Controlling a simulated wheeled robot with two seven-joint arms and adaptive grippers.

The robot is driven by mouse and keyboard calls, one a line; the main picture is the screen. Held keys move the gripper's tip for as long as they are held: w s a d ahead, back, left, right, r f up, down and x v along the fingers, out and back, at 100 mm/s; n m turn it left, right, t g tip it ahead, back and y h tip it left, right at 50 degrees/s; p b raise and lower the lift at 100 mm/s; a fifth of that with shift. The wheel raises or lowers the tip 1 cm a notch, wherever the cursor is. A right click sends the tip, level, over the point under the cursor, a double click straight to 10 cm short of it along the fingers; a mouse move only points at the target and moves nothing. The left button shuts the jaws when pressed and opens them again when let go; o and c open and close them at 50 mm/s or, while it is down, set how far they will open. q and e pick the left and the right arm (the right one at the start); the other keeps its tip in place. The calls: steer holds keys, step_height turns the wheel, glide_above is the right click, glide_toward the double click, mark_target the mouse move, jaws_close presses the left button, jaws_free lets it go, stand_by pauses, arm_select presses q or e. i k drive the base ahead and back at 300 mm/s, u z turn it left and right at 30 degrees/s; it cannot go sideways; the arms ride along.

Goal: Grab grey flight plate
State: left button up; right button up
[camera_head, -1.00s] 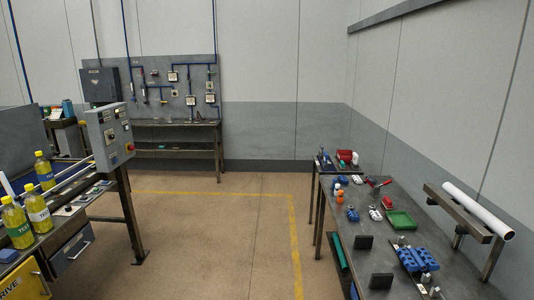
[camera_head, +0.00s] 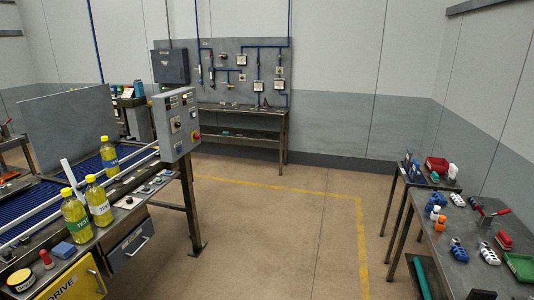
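A large flat grey plate (camera_head: 66,132) stands upright at the left, at the far side of the blue conveyor belt (camera_head: 42,206). It is the only big grey plate in view, and I take it as the grey flight plate. Its lower edge is close to the belt; I cannot tell what holds it up. Neither of my grippers shows in the head view, so I cannot see anything held.
Yellow bottles (camera_head: 76,215) stand along the conveyor's near side and behind its rails. A grey control box (camera_head: 176,124) sticks up at the conveyor's right end. A workbench (camera_head: 450,262) with small parts is at the right. The floor (camera_head: 270,230) between is clear.

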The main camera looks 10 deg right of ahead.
mark_target(408, 158)
steer(key=z, duration=0.35)
steer(key=i, duration=2.05)
steer(key=z, duration=0.7)
steer(key=i, duration=2)
steer(key=z, duration=0.4)
steer(key=i, duration=1.7)
steer(key=z, duration=0.2)
